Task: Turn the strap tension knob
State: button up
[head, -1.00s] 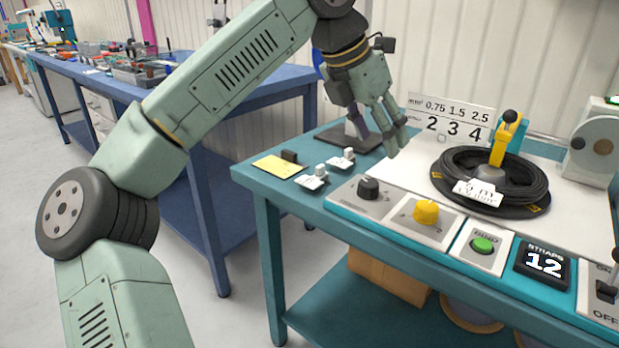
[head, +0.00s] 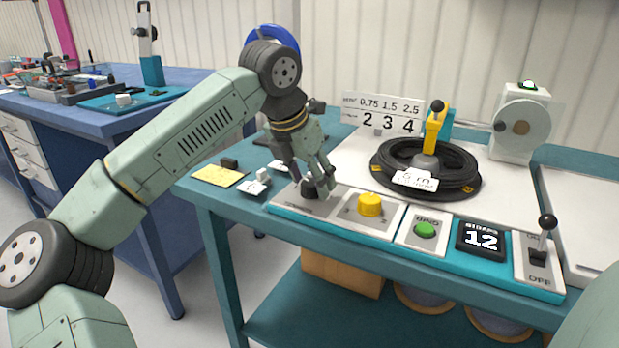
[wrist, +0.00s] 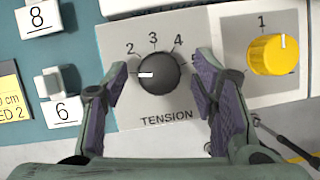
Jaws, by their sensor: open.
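The strap tension knob (wrist: 157,73) is a round black knob with a white pointer line on a grey plate marked TENSION. In the wrist view its pointer faces left, below the printed 2; 3, 4 and a partly hidden 5 follow around it. My gripper (wrist: 162,88) is open, with one finger on each side of the knob and a visible gap to both. In the head view my gripper (head: 318,187) is down at the black knob (head: 309,188), which the fingers partly cover.
A yellow knob (head: 369,204) sits just right of the tension knob, close to my right finger. Further right are a green button (head: 425,229), a display reading 12 (head: 481,239) and a lever switch (head: 541,243). A black cable coil (head: 425,168) lies behind.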

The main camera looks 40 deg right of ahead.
jog(key=shift+c, duration=0.3)
jog(key=c, duration=1.1)
